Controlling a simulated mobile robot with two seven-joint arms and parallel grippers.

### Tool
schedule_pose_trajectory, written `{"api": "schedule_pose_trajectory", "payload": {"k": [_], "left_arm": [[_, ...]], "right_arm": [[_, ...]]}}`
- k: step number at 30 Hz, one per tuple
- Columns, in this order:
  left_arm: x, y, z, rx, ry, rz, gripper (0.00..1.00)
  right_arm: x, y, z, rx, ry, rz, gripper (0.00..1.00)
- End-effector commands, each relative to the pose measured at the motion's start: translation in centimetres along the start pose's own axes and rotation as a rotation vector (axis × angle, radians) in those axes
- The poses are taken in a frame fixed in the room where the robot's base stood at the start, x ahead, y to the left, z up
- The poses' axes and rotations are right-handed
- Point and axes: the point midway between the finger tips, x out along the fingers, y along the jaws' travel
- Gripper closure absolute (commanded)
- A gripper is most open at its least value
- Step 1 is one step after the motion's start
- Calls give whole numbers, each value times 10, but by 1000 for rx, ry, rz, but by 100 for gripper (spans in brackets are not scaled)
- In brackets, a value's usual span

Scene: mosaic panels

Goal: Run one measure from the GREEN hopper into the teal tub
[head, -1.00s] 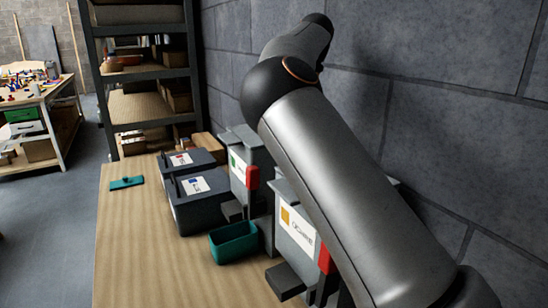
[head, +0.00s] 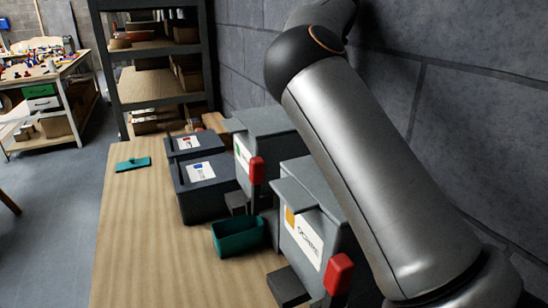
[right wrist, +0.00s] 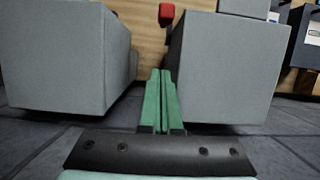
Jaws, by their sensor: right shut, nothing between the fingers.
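The hopper with a green-marked label (head: 243,158) stands behind the ochre one on the wooden table, a red handle (head: 257,170) on its side. The teal tub (head: 238,237) sits on the table in front of the hoppers, left of the ochre hopper; its inside looks empty. My right arm crosses the right of the head view, and its gripper is outside that view. In the right wrist view my right gripper (right wrist: 161,74) is shut and empty, pointing at the gap between two grey bodies, with a red part (right wrist: 166,14) beyond. My left gripper is not in view.
The ochre hopper (head: 303,240), with its own red handle (head: 338,274), stands nearest. Two dark lidded boxes (head: 205,187) stand left of the hoppers. A flat teal item (head: 133,164) lies at the table's left edge. A block wall is behind.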

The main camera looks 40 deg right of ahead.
Motion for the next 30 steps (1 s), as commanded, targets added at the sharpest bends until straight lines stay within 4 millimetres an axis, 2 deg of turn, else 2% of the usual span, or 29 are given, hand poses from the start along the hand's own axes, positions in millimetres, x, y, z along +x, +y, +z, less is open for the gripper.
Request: {"api": "schedule_pose_trajectory", "payload": {"k": [4, 7, 20, 24, 30], "left_arm": [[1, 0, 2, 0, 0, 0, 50], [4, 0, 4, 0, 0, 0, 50], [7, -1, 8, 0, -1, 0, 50], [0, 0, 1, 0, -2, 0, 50], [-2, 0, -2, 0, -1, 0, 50]], "right_arm": [[7, 0, 0, 0, 0, 2, 100], [20, 0, -1, 4, 2, 4, 100], [104, 1, 0, 2, 3, 4, 100], [104, 0, 24, -3, 1, 0, 100], [109, 0, 38, -1, 0, 1, 100]]}}
